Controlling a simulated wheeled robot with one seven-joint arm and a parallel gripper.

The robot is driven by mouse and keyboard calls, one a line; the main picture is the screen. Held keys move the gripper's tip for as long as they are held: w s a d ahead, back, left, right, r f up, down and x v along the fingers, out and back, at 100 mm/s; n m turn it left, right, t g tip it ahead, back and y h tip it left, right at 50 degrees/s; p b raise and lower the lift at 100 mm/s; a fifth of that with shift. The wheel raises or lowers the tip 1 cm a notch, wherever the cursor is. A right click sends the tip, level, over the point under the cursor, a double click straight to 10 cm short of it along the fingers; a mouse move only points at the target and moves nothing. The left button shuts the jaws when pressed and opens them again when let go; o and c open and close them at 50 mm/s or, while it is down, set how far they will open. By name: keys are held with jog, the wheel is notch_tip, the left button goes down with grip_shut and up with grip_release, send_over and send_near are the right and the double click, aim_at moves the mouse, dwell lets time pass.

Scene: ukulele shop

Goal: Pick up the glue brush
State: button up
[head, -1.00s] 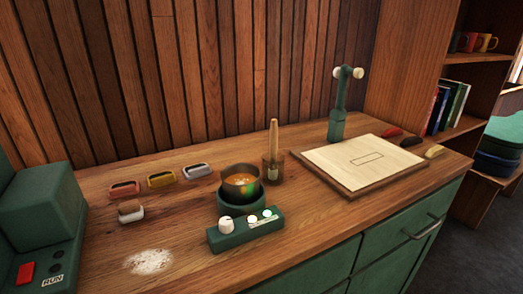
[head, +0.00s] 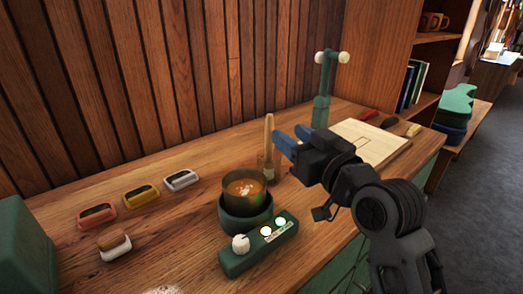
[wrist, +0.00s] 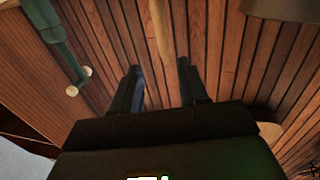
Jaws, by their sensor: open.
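The glue brush (head: 268,135) stands upright with its pale wooden handle up, in a small clear jar (head: 266,165) on the bench, behind and right of the glue pot. My gripper (head: 291,138) is open and empty, just right of the handle, with its fingers pointing toward it. In the wrist view the handle (wrist: 162,35) shows at the top middle, lined up with the gap between the open fingers (wrist: 161,80). The brush's lower end is hidden in the jar.
A pot (head: 243,190) of orange-brown liquid sits on a green warmer (head: 262,246) with knobs. A green stand (head: 321,100) rises behind my gripper, beside a pale board (head: 370,140). Several small trays (head: 139,197) lie at left.

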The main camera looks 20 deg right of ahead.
aim_at(272, 124)
jog(key=shift+w+a+p, duration=0.2)
jog(key=shift+w+a, duration=0.1)
jog(key=shift+w, duration=0.95)
jog(key=shift+w+a+p, duration=0.2)
jog(key=shift+w+a, duration=0.1)
jog(key=shift+w, duration=1)
jog(key=shift+w+a+p, duration=0.2)
jog(key=shift+w+a, duration=0.1)
jog(key=shift+w, duration=0.95)
grip_shut()
